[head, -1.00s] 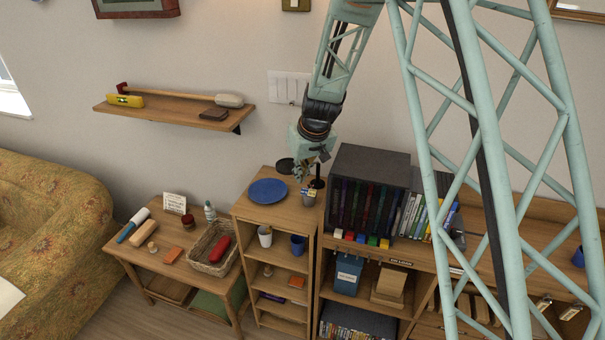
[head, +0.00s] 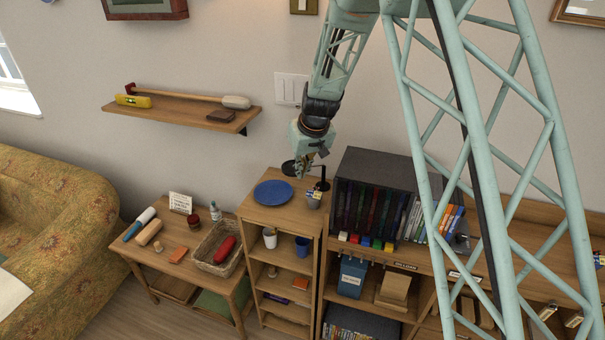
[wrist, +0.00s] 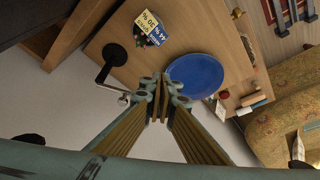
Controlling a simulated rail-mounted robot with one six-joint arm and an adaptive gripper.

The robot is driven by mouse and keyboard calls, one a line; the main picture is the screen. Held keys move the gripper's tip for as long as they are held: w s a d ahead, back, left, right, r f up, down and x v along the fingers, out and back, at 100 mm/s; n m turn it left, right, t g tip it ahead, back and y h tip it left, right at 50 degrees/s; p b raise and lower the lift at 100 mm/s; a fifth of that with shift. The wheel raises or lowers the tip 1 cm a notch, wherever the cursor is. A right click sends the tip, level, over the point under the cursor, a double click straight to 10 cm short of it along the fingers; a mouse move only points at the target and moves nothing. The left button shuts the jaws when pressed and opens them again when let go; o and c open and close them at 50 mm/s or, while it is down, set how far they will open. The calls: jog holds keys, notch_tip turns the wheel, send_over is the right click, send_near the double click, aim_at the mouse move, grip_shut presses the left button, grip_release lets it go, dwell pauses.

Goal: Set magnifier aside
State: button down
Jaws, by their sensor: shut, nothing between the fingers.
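A black stand, which I take to be the magnifier (head: 322,182), stands at the back right of the small wooden shelf's top. In the wrist view its round black base (wrist: 115,53) and a bent arm show; the arm runs toward my fingers and its end is partly hidden. A dark disc (head: 288,168) beside my gripper in the head view may be its lens. My gripper (head: 304,172) points down over the back of this shelf top, between disc and stand. Its fingers (wrist: 163,88) are shut and empty. I cannot tell whether they touch the magnifier.
A dark DVD case box (head: 377,168) rises just right. A wall shelf (head: 180,111) hangs at the upper left. A low table with a basket (head: 217,248) stands left.

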jog(key=shift+w+a+b, duration=0.35)
jog(key=shift+w+a, duration=0.35)
jog(key=shift+w, duration=0.2)
jog(key=shift+s, duration=0.15)
jog(key=s+d+r+b, duration=0.1)
jog(key=s+r+b, duration=0.1)
jog(key=s+r, duration=0.5)
notch_tip(320, 180, up, 2)
jog(key=shift+d+r, duration=0.1)
jog(key=shift+d, duration=0.2)
dwell(0.3)
jog(key=shift+s, duration=0.1)
dwell(0.3)
